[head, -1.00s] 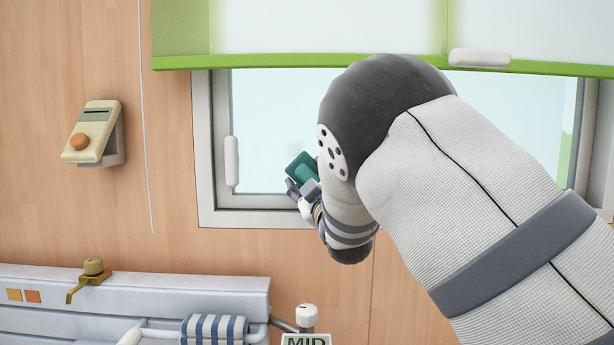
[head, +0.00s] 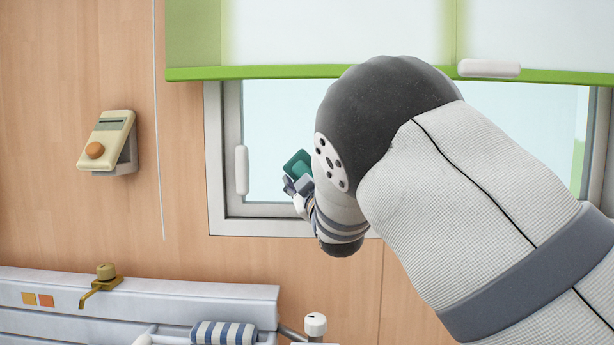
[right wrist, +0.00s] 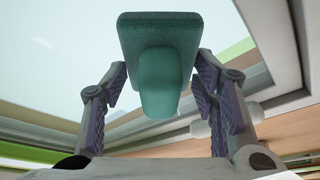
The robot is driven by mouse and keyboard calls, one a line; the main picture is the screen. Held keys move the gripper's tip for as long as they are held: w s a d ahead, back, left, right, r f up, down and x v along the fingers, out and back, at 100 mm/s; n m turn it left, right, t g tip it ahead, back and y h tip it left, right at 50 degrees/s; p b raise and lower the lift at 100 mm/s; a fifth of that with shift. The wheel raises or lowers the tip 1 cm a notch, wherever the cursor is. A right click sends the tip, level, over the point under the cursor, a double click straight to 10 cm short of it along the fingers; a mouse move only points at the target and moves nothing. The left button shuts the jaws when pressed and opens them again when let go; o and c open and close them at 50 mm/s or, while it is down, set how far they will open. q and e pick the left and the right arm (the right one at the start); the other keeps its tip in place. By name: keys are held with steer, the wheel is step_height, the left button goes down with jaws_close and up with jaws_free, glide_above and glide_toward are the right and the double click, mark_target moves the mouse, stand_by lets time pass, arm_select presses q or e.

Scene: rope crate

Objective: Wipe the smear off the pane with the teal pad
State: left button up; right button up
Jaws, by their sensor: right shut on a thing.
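The teal pad (head: 297,163) is in my right gripper (head: 299,185), in front of the lower left part of the window pane (head: 270,115). In the right wrist view the pad (right wrist: 160,32) shows its flat face plate at the top, with its teal grip block (right wrist: 160,85) between the fingers. I cannot tell whether the pad touches the glass. I cannot make out a smear on the visible glass. My right arm hides the middle of the pane. My left gripper is not in view.
A green-edged blind (head: 320,72) covers the window's top. A white handle (head: 242,170) stands at the frame's left side. A cream wall device (head: 107,140) and a pull cord (head: 158,130) are further left. A white radiator (head: 150,300) with a striped towel (head: 223,333) is below.

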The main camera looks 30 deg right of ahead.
mark_target(295, 166)
steer(key=shift+w+a+r, duration=0.35)
steer(key=shift+a+r, duration=0.2)
steer(key=shift+r, duration=0.15)
steer(key=shift+w+a+r, duration=0.3)
steer(key=shift+a+r, duration=0.2)
steer(key=shift+r, duration=0.2)
steer(key=shift+s+a+f, duration=0.15)
steer(key=shift+s+a, duration=0.1)
steer(key=shift+s, duration=0.05)
steer(key=shift+s+a, duration=0.15)
steer(key=shift+s, duration=0.15)
steer(key=s+a, duration=0.1)
steer(key=s, duration=0.2)
steer(key=s+a, duration=0.1)
steer(key=shift+s+a, duration=0.15)
steer(key=shift+a, duration=0.15)
